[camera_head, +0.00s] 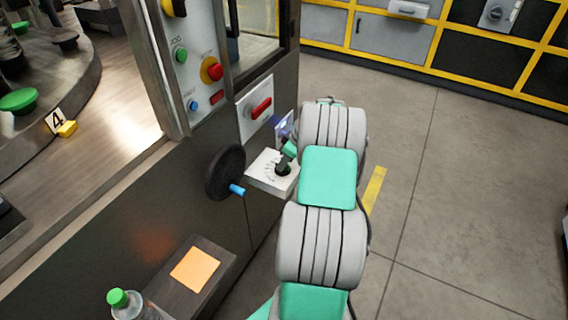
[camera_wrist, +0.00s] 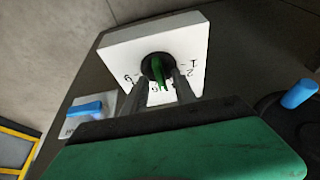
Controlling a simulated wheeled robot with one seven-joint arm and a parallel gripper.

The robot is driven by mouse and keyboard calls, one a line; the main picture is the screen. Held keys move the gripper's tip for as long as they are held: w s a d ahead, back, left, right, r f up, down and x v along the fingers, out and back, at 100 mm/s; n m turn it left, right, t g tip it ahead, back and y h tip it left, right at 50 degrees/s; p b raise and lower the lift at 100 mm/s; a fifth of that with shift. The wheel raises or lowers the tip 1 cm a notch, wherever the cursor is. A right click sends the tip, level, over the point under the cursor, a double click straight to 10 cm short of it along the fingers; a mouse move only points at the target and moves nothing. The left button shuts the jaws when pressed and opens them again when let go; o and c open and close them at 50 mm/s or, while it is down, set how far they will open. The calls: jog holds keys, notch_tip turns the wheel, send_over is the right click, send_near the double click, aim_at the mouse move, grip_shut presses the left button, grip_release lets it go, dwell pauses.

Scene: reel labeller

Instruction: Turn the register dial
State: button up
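The register dial (camera_wrist: 152,60) is a round black knob with a green grip bar, on a white box face marked with numbers around it. Its white box (camera_head: 262,174) juts from the dark machine front in the head view, where my arm and gripper partly cover the knob. My gripper (camera_wrist: 161,80) is at the dial, with two grey fingers apart, one on each side of the green bar. I see a gap between the fingers and the bar; contact with the knob's edge cannot be told.
A black handwheel (camera_head: 223,172) with a blue handle stands left of the dial box. A red lever (camera_head: 261,107) sits on a white plate above. A blue lever (camera_wrist: 85,110) shows in the wrist view. A bottle (camera_head: 130,305) and an orange pad (camera_head: 195,269) are lower left. Floor at right is clear.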

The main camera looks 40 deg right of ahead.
jog(key=shift+w+f, duration=0.2)
jog(key=shift+f, duration=0.2)
jog(key=shift+a, duration=0.1)
grip_shut()
